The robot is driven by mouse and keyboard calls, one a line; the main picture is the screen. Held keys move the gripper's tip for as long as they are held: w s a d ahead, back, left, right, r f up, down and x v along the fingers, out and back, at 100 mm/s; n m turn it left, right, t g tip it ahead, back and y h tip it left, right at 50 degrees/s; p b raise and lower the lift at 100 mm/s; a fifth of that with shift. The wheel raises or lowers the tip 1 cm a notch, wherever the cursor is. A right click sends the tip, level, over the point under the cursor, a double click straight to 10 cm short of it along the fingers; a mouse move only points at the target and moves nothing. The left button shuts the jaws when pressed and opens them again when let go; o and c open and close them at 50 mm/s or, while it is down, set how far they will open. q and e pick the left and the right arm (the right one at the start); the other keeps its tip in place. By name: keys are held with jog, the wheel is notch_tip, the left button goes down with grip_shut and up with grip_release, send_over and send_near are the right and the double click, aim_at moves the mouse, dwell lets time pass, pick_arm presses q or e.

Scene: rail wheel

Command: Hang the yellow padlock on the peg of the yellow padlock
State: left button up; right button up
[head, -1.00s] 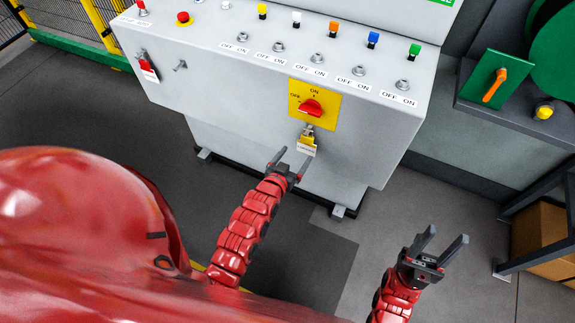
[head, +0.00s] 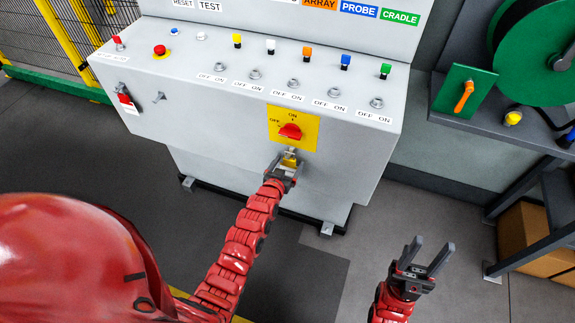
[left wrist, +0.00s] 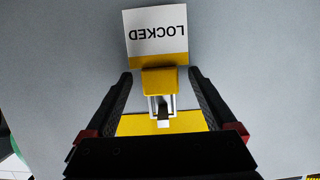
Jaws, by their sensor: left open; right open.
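The yellow padlock (head: 290,161) hangs on the console front just below the red rotary switch (head: 290,132) on its yellow plate (head: 309,130). My left gripper (head: 287,160) is open around the padlock. A bare peg (head: 160,97) sticks out of the console's front at the left. My right gripper (head: 432,244) is open and empty, above the floor at the lower right.
A red padlock with a tag (head: 125,100) hangs left of the bare peg. The grey console (head: 215,125) carries buttons and switches along its top. A dark bench (head: 470,118) with a green reel stands at the right. Floor is clear between console and bench.

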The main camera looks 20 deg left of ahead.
aim_at(289, 163)
pick_arm(q)
grip_shut()
jog(key=shift+r, duration=0.15)
jog(key=shift+r+p, duration=0.35)
jog(key=shift+r, duration=0.15)
jog(key=shift+s, duration=0.1)
jog(key=shift+s, duration=1.65)
jog(key=shift+s+a+p, duration=0.1)
jog(key=shift+s+p, duration=0.3)
jog(key=shift+s, duration=1.35)
